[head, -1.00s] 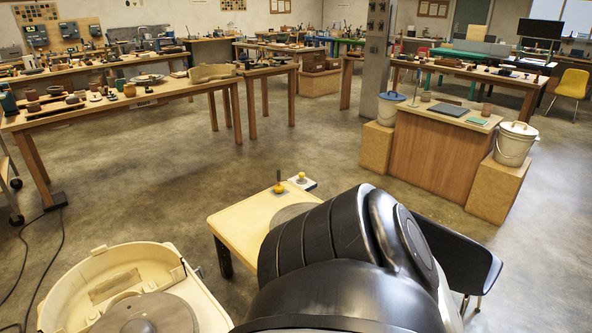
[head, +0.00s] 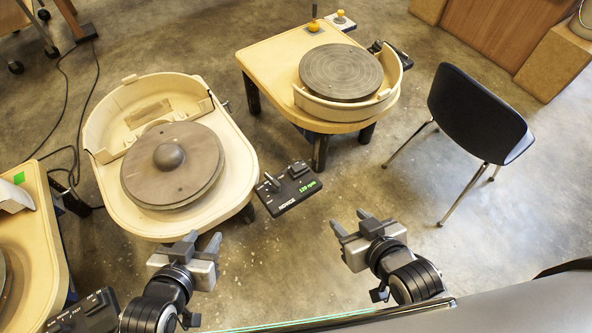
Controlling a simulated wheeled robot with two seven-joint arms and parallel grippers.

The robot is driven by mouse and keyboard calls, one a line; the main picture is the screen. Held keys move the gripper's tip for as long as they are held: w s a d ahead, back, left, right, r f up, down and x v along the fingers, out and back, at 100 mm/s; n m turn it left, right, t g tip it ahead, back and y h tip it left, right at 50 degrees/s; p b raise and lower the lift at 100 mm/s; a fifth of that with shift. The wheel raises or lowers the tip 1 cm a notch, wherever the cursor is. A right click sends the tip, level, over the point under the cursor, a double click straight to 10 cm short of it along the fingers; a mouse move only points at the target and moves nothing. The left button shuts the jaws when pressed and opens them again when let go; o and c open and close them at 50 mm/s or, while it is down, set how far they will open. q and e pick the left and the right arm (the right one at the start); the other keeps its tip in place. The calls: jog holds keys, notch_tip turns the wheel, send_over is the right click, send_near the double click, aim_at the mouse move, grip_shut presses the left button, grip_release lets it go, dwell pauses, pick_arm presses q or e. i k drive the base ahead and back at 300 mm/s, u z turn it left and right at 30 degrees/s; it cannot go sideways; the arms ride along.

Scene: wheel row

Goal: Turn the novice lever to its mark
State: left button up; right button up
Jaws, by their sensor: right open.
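The novice control box (head: 290,190) is black, with a white "NOVICE" label and a green "120 rpm" readout. It sits at the right front of the middle potter's wheel (head: 172,165). Its small grey lever (head: 271,182) is on the box's left part. I cannot make out the lever's mark at this size. My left gripper (head: 203,239) is open and empty, below and left of the box. My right gripper (head: 350,221) is open and empty, below and right of the box. Neither gripper touches the box.
A second wheel (head: 341,72) stands farther back, with a yellow knob (head: 313,25) on its table. A black chair (head: 478,112) stands at the right. Another wheel table (head: 45,210) with its own black control box (head: 85,315) is at the left edge. The floor between my grippers is clear.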

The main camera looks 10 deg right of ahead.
aim_at(276, 185)
jog(key=u, duration=0.2)
jog(key=k, duration=0.5)
jog(key=u, duration=0.5)
jog(key=i, duration=0.9)
jog(key=u, duration=0.05)
